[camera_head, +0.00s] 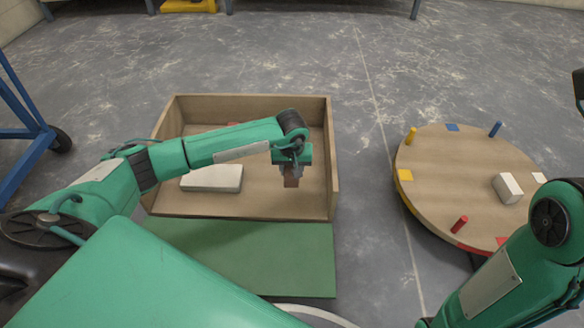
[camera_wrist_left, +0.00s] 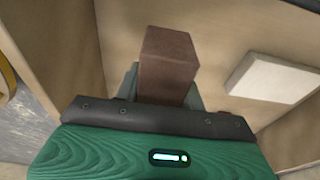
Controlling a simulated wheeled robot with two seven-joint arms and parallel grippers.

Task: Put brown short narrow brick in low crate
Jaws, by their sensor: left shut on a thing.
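The brown short narrow brick (camera_head: 291,180) is held in my left gripper (camera_head: 291,172), over the right part of the low crate. The brick (camera_wrist_left: 168,62) also shows in the left wrist view, between the fingers. The low crate (camera_head: 334,165) is a wooden box with low walls. I cannot tell whether the brick touches the crate floor. My right arm is at the lower right of the head view; its gripper is not seen.
A white block (camera_head: 212,178) lies in the crate's left part, and a small red thing shows near its back wall, mostly hidden by my arm. A green mat (camera_head: 290,270) lies before the crate. A round wooden table (camera_head: 455,180) with coloured pegs and a white block (camera_head: 507,188) stands right.

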